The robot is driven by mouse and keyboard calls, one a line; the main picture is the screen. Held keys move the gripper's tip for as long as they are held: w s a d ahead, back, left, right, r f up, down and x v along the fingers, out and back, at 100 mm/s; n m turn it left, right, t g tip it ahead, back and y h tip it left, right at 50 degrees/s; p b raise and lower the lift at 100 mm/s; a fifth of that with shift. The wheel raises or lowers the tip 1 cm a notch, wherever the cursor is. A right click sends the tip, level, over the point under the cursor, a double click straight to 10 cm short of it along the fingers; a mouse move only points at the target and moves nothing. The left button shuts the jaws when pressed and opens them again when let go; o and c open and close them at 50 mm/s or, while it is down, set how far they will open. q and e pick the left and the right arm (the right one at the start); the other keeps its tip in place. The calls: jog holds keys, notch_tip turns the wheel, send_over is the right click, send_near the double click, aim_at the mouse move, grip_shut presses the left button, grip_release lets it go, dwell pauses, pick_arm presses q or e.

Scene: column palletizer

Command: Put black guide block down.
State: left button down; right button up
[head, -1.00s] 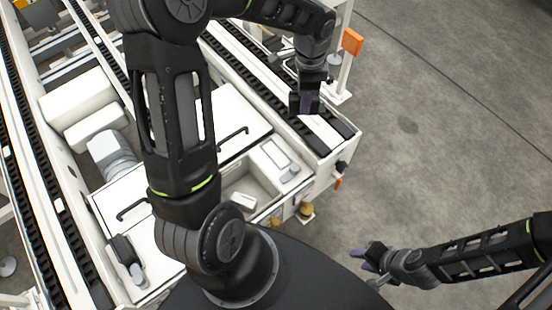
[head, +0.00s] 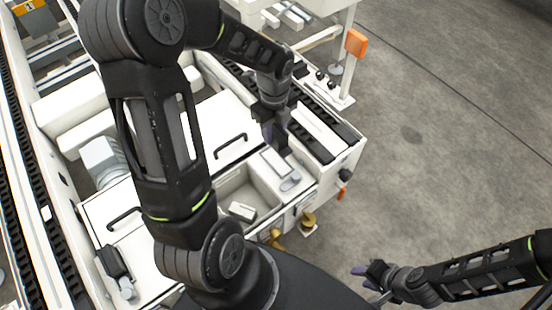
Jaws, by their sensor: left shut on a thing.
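My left gripper (head: 277,140) is over the near end of the white machine, beside the conveyor's inner chain track. It is shut on the black guide block, which is dark and mostly hidden by the fingers, so its outline is hard to make out. I cannot tell whether the block touches the surface below. My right gripper (head: 368,273) is low at the right, empty, with its purple fingertips apart, away from the machine.
The conveyor's end (head: 345,133) lies right of the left gripper. An open white bin (head: 232,190) holding a small white box is nearer me. An orange box (head: 356,43) sits on a white post. Grey floor is clear at right.

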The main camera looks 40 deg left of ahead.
pick_arm(q)
notch_tip(320, 180, down, 6)
jog(key=shift+r+b, duration=0.1)
jog(key=shift+b, duration=0.5)
jog(key=shift+f+b, duration=0.4)
jog(key=shift+f, duration=1.55)
jog(key=shift+f, duration=0.2)
jog(key=c, duration=1)
grip_release()
